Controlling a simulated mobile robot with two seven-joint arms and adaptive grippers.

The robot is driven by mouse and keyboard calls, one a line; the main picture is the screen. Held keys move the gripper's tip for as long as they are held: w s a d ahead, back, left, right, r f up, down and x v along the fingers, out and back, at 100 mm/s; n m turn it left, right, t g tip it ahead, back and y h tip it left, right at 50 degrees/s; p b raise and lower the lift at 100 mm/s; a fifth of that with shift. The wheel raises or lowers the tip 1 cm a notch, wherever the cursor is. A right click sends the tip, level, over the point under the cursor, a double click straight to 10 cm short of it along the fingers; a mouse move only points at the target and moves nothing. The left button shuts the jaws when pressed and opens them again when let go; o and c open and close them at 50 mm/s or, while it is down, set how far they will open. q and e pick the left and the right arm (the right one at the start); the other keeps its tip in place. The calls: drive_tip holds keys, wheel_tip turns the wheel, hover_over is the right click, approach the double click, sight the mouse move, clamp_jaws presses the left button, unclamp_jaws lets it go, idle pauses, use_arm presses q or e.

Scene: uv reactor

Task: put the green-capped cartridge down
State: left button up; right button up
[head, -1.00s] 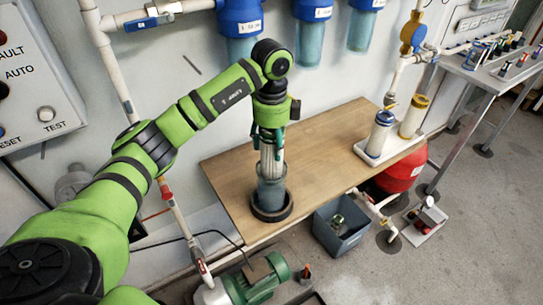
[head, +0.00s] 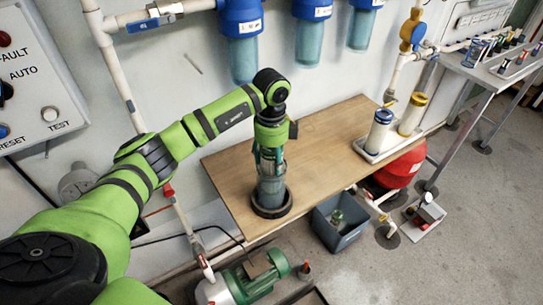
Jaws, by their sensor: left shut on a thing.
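My left gripper (head: 270,158) points straight down over the wooden bench and is shut on the green-capped cartridge. The gripper's fingers and wrist hide most of the cartridge, and its cap can't be made out clearly. Its lower part is inside a see-through blue-grey housing bowl (head: 270,192), which stands upright in a black ring (head: 272,209) on the bench. The fingertips are close to the bowl's rim. I cannot tell whether the cartridge touches the bowl's bottom. My right gripper is not in view.
The wooden bench (head: 325,145) is clear around the ring. A white tray (head: 372,156) at its right end holds a blue-capped cartridge (head: 380,130) and a yellow-capped one (head: 412,114). Blue filter housings (head: 241,35) hang on the wall behind. A grey bin (head: 337,232) stands on the floor.

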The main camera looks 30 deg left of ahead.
use_arm(q)
drive_tip(key=shift+f, duration=0.3)
drive_tip(key=o, duration=1.2)
drive_tip(key=shift+o, duration=0.2)
drive_tip(key=shift+r, duration=0.4)
drive_tip(key=shift+r+p, duration=0.55)
wheel_tip(320, 180, up, 6)
drive_tip(key=b, duration=0.3)
drive_tip(key=shift+r+b, duration=0.25)
drive_tip(key=shift+b, duration=0.1)
wheel_tip(320, 180, up, 5)
drive_tip(key=shift+f, duration=0.1)
